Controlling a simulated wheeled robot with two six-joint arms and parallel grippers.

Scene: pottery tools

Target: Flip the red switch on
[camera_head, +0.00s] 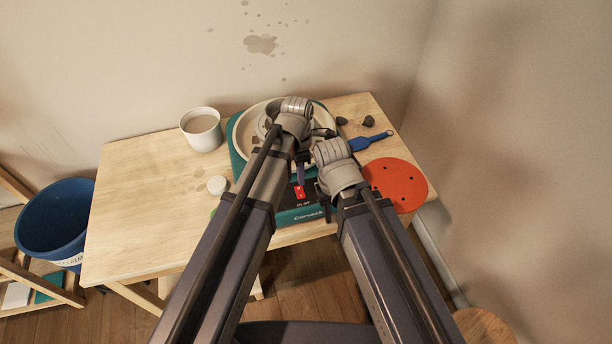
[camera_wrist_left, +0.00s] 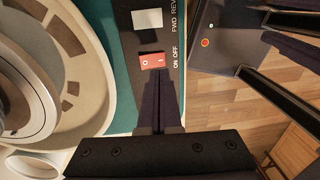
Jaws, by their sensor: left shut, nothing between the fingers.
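The red switch (camera_head: 299,191) is on the black front panel of a green pottery wheel (camera_head: 238,155). In the left wrist view the red switch (camera_wrist_left: 154,61) sits beside the "ON OFF" lettering, with a grey switch (camera_wrist_left: 148,19) next to it. My left gripper (camera_head: 300,173) is over the panel, just behind the red switch in the head view. In the left wrist view its shut, empty fingers (camera_wrist_left: 160,80) end right at the switch's edge; I cannot tell whether they touch it. My right gripper (camera_head: 328,208) is right of the switch, its fingers mostly hidden by its arm.
A white cup (camera_head: 201,130) and a small round white piece (camera_head: 217,185) are on the table (camera_head: 130,215), left of the wheel. An orange disc (camera_head: 398,184), a blue-handled tool (camera_head: 370,141) and dark lumps (camera_head: 368,121) lie right. The table's left part is clear.

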